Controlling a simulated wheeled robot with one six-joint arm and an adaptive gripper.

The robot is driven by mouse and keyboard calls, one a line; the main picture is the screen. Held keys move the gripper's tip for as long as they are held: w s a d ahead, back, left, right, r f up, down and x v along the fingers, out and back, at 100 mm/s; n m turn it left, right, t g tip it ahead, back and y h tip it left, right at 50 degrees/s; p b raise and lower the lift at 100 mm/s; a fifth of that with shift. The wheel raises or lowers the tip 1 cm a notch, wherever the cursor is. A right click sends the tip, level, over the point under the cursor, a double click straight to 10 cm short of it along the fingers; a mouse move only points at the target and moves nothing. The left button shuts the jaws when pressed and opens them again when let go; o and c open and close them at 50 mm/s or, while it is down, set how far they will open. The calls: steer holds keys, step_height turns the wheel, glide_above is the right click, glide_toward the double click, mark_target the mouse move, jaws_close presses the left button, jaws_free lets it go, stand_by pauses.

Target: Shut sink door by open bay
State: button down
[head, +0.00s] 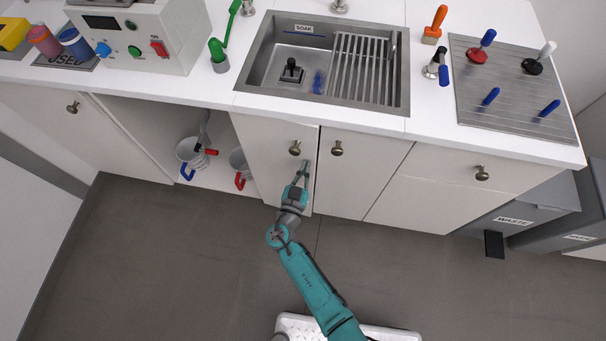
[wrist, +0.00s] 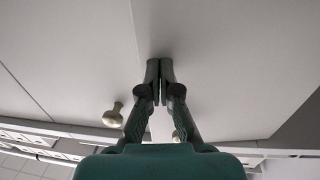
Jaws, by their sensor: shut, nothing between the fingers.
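The sink door by the open bay (head: 270,150) is the left one of the two doors under the sink. Its face looks flush or nearly flush with the right sink door (head: 360,170); a thin dark seam runs between them, and I cannot tell if a small gap is left. Its round knob (head: 295,148) is near the top right corner. My gripper (head: 304,165) is shut and empty, its fingertips at the door face below the knob, near the seam. The wrist view shows the fingertips (wrist: 160,65) against or very close to the door (wrist: 220,60); the knob is partly hidden behind a finger.
The sink (head: 250,65) is above the doors. Grey waste bins (head: 510,222) stand at the right. The floor in front is clear.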

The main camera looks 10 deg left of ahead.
mark_target(309, 160)
steer(key=shift+w, duration=0.1)
steer(key=shift+w+d, duration=0.2)
steer(key=shift+w, duration=0.55)
steer(key=shift+w+d, duration=0.15)
steer(key=shift+w, duration=0.55)
steer(key=shift+r, duration=0.1)
